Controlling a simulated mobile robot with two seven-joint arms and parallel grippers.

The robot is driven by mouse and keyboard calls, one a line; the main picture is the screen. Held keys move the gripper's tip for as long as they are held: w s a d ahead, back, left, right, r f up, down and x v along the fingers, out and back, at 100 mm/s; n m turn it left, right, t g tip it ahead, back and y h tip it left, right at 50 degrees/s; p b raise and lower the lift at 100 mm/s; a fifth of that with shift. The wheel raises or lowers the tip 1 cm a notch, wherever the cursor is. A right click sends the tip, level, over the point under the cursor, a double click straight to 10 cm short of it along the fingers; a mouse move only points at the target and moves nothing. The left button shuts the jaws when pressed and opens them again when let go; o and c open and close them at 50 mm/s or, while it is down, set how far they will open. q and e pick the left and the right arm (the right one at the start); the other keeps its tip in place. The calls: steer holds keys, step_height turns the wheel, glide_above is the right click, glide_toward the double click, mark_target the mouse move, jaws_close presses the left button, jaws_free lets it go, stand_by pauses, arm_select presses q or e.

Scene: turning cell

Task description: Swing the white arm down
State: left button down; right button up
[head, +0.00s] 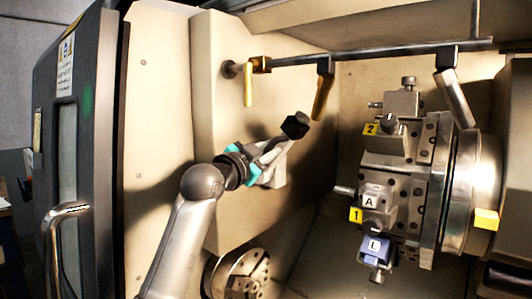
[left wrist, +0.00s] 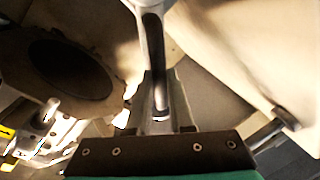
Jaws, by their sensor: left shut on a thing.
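My left gripper (head: 266,163), with teal parts, is shut on a pale piece (head: 278,171) in front of the cream wall, which I take to be the white arm. A black block (head: 296,125) stands at the upper right end of these pale parts. Gripper and held piece overlap, so the exact grasp is hard to make out. In the left wrist view a pale grey bar (left wrist: 153,50) runs from the top edge down to the dark gripper body. My right gripper is not in view.
A turret (head: 405,190) with holders marked 1, 2, A and L stands to the right. A chuck (head: 245,275) is below my gripper.

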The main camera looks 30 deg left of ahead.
arm_select(q)
steer(key=shift+s+d+f+m+h+b, duration=0.1)
steer(key=shift+d+f+m+h+b, duration=0.15)
steer(key=shift+f+m, duration=0.3)
steer(key=shift+d+f+m+h+b, duration=0.15)
steer(key=shift+d+f+m, duration=0.2)
steer(key=shift+m, duration=0.3)
step_height(320, 180, down, 7)
steer(key=d+m+h+b, duration=0.1)
steer(key=d+m+h, duration=0.1)
steer(key=m, duration=0.7)
steer(key=shift+s+d+r+m+t, duration=0.15)
steer(key=shift+m+t, duration=0.15)
steer(key=shift+m, duration=0.1)
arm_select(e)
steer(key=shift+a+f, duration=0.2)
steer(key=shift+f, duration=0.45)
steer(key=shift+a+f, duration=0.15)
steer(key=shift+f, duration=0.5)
arm_select(q)
steer(key=c, duration=1.1)
jaws_free()
steer(key=shift+c, duration=0.2)
steer(key=shift+o, duration=0.3)
steer(key=shift+s+b, duration=0.1)
steer(key=shift+b, duration=0.2)
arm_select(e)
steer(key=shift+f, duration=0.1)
